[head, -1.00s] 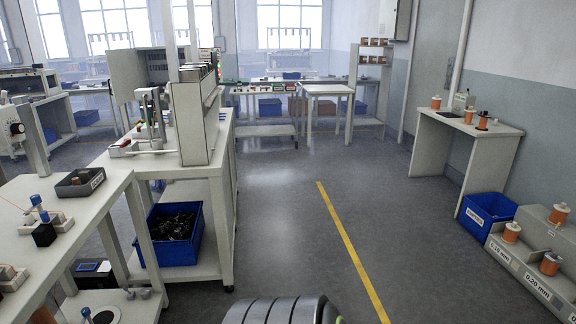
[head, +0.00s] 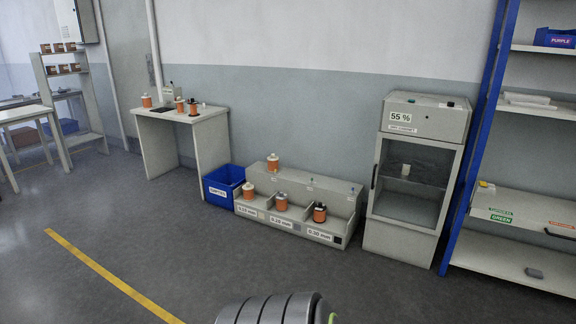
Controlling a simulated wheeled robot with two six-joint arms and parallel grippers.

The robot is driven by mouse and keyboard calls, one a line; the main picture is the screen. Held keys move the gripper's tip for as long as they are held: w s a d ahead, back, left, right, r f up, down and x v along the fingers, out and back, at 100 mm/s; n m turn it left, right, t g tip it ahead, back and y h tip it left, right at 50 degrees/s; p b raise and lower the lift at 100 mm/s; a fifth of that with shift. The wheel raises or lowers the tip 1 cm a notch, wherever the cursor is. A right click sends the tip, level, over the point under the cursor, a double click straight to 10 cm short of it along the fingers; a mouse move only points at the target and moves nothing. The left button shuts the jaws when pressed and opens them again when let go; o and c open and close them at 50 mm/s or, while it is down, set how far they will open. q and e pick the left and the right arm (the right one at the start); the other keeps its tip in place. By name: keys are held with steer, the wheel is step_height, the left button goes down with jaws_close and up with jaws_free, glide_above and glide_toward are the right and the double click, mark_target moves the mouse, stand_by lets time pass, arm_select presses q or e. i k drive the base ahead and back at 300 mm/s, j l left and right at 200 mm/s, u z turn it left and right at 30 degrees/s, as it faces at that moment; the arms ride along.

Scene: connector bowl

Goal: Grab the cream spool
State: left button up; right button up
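Several spools wound with orange wire stand far ahead of me, and more than one has pale ends. On the stepped spool rack (head: 345,238), a pale-ended spool (head: 272,163) stands on the upper step. Another pale-ended spool (head: 248,191) is in the left lower bay, a grey-topped spool (head: 281,202) in the middle bay and a black-ended spool (head: 320,212) in the right bay. More spools (head: 147,101) stand on the white table (head: 213,145). I cannot tell which one is the cream spool. Neither gripper is in view.
A blue bin (head: 222,184) sits left of the rack. A glass-fronted cabinet (head: 427,115) reading 55 % stands to its right, with a small pale item (head: 406,170) inside. A blue-framed shelf (head: 483,140) is at far right. The grey floor ahead is clear, with a yellow line (head: 100,270).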

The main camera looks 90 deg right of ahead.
mark_target(272, 160)
steer(key=z, duration=2.7)
steer(key=i+z, duration=0.1)
steer(key=i, duration=2.1)
